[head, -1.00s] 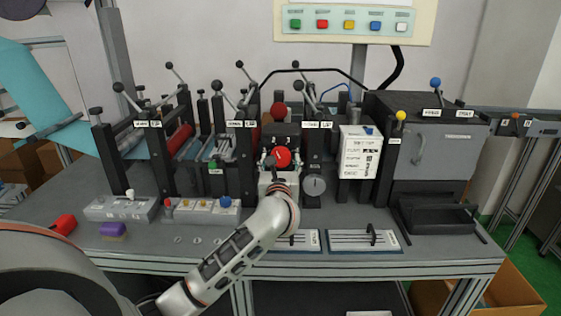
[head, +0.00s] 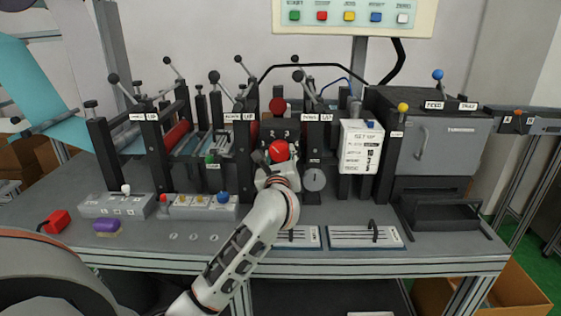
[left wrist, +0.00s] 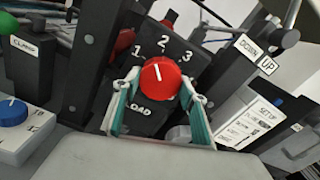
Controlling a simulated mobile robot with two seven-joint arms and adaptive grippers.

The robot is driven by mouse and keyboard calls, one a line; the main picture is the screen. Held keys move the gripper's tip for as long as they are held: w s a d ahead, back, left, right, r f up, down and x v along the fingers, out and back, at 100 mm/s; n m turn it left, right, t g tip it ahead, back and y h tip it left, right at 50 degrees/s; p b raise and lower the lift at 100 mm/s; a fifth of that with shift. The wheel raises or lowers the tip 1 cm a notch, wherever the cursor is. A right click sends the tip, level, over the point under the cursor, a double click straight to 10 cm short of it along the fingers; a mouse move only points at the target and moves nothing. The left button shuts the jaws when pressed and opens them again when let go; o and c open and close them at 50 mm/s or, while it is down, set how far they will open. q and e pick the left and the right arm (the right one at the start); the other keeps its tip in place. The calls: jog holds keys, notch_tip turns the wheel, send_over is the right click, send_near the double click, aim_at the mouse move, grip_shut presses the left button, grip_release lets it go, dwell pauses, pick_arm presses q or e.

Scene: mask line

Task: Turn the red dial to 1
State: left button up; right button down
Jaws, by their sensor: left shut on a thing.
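The red dial (left wrist: 160,76) sits on a black panel (left wrist: 178,52) marked 1, 2, 3 and LOAD. It also shows in the head view (head: 279,151), at the middle of the machine. In the left wrist view its white mark points up and slightly left, between the 1 and the 2, closer to the 2. My left gripper (left wrist: 162,98) is shut on the dial, with one green-padded finger at each side. In the head view my left gripper (head: 276,168) is at the dial's lower side, its fingers partly hidden. My right gripper is not in view.
A blue knob (left wrist: 13,112) on a white box stands to the left. Black posts (head: 243,160) with lever arms flank the dial. A grey round knob (head: 315,180) and a white setup card (head: 360,148) are to the right.

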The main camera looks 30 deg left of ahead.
pick_arm(q)
jog(key=shift+f+n+b, duration=0.35)
jog(key=shift+n+b, duration=0.4)
jog(key=shift+n, duration=0.15)
jog(key=shift+n+b, duration=0.4)
jog(key=shift+n, duration=0.1)
jog(key=shift+d+n+b, duration=0.1)
jog(key=shift+n+b, duration=0.2)
jog(key=shift+r+n+b, duration=0.15)
jog(key=shift+n+b, duration=0.75)
jog(key=shift+n, duration=0.2)
jog(key=shift+r+n, duration=0.15)
jog(key=shift+n, duration=0.15)
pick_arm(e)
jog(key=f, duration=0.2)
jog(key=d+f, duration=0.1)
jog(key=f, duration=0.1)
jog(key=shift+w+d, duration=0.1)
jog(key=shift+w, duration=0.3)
pick_arm(q)
jog(key=shift+r, duration=0.1)
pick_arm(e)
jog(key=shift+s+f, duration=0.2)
pick_arm(q)
jog(key=o, duration=1.1)
